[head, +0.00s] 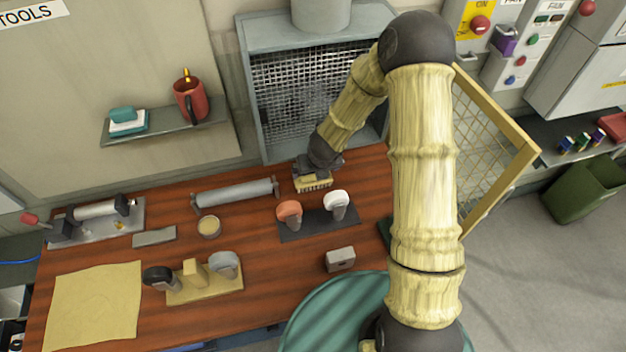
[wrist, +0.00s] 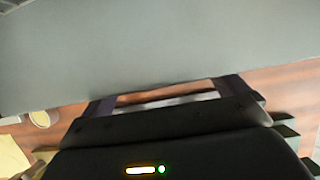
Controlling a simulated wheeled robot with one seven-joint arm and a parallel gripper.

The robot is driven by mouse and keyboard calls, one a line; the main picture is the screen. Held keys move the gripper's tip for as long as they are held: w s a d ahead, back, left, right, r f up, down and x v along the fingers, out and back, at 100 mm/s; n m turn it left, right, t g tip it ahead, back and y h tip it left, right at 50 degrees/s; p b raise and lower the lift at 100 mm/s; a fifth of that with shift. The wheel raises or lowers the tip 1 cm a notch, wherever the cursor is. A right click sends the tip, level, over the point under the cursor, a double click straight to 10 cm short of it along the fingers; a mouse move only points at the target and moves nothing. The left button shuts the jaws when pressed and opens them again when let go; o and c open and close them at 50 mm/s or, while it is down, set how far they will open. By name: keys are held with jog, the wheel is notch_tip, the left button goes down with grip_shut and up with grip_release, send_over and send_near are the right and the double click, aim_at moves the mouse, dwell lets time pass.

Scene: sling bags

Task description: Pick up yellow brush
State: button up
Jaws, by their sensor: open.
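A yellow brush (head: 314,184) with a row of pale bristles shows at the back of the wooden bench, in front of the mesh-fronted box. My gripper (head: 318,169) is right above it, at or very near its top; the fingers are too small there to tell contact. In the wrist view my gripper (wrist: 178,98) is open, with its two dark fingers apart. A pale strip and a reddish-brown strip show between them. A large grey surface fills the upper part of that view, and I cannot make out the brush there.
The bench (head: 160,262) holds a grey roller (head: 236,193) left of the gripper, and two knobbed tools on a dark mat (head: 318,226) just in front. The mesh-fronted box (head: 305,90) stands close behind. A red mug (head: 190,100) sits on a wall shelf.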

aim_at(314, 176)
jog(key=shift+p+x, duration=0.75)
jog(key=shift+x, duration=0.5)
jog(key=shift+p+x, duration=0.3)
jog(key=shift+x, duration=1.05)
jog(key=shift+s, duration=0.1)
jog(key=c, duration=1.2)
